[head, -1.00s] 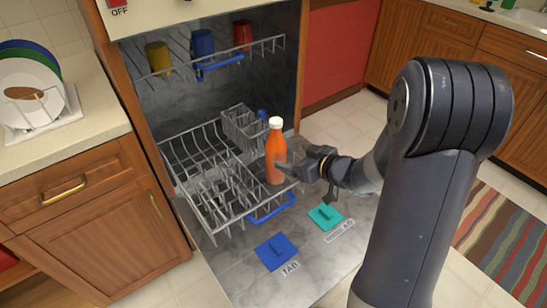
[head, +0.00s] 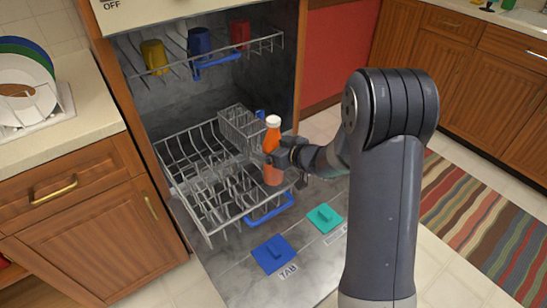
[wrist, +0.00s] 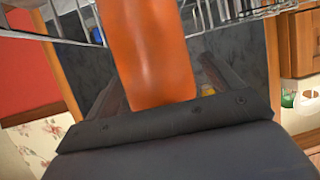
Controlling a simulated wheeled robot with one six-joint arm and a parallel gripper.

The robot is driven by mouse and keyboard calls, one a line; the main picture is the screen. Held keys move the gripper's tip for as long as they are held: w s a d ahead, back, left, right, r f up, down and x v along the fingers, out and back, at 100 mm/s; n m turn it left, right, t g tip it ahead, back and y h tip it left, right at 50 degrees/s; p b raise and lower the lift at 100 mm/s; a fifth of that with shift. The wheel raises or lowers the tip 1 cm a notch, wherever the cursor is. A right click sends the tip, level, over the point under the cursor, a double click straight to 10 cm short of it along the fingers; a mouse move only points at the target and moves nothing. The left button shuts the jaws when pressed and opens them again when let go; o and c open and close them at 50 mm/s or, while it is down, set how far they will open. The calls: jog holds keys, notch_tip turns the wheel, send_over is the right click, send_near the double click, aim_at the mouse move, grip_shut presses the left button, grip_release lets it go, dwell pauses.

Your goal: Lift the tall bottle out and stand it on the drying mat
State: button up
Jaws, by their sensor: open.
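The tall orange bottle (head: 272,140) with a white cap stands upright at the right side of the dishwasher's lower rack (head: 214,184). In the wrist view the bottle (wrist: 150,50) fills the middle, between the two fingers (wrist: 160,88). The fingers hide part of the bottle in the head view. I cannot tell whether either finger touches it. No drying mat can be made out in these frames.
The upper rack (head: 215,62) holds a yellow cup (head: 154,56), a blue cup (head: 199,41) and a red cup (head: 240,33). A blue tab (head: 273,254) and a teal one (head: 325,218) lie on the open door. Plates (head: 22,80) stand on the left counter.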

jog(key=shift+r, duration=0.1)
jog(key=c, duration=1.4)
